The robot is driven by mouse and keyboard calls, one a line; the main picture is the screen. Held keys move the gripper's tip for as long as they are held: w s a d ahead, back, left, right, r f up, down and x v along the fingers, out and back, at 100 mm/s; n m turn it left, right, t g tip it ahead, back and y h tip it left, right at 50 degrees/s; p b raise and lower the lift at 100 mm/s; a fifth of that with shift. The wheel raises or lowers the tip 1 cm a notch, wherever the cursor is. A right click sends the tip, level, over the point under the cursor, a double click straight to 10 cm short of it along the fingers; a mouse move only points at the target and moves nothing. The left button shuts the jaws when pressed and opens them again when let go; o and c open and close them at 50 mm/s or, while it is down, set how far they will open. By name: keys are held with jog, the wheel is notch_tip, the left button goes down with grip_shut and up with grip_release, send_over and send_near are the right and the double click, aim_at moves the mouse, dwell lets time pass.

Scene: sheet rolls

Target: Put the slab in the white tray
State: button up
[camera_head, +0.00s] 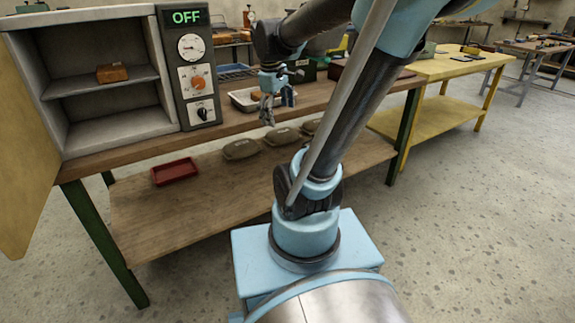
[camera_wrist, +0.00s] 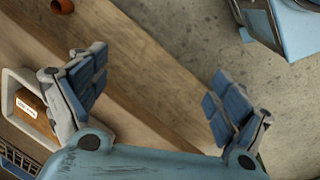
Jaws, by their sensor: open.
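The white tray (camera_head: 240,104) stands on the workbench right of the oven, partly hidden behind my gripper. A brown slab-like block (camera_wrist: 35,112) with a pale label lies inside the tray (camera_wrist: 12,82) at the left of the wrist view. Another orange-brown block (camera_head: 112,73) lies on the shelf inside the open oven; I cannot tell which of the two is the slab. My gripper (camera_head: 278,103) is open and empty in front of the tray, near the bench's front edge. In the wrist view its fingers (camera_wrist: 155,98) are spread wide with bench edge and floor between them.
The oven (camera_head: 120,133) reads OFF and its yellow door (camera_head: 22,150) hangs open at left. A red tray (camera_head: 174,172) and several brown lidded shapes (camera_head: 240,149) sit on the lower shelf. A blue wire rack (camera_wrist: 18,160) is beside the tray. A yellow table (camera_head: 445,65) stands right.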

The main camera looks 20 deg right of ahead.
jog(key=s+f+m+y, duration=0.1)
jog(key=s+f+m, duration=0.7)
jog(key=s+f, duration=0.3)
jog(key=s, duration=0.3)
jog(key=shift+s+a+f+m+t+y, duration=0.15)
jog(key=shift+f+m+t+y, duration=0.05)
jog(key=shift+m+t+y, duration=0.1)
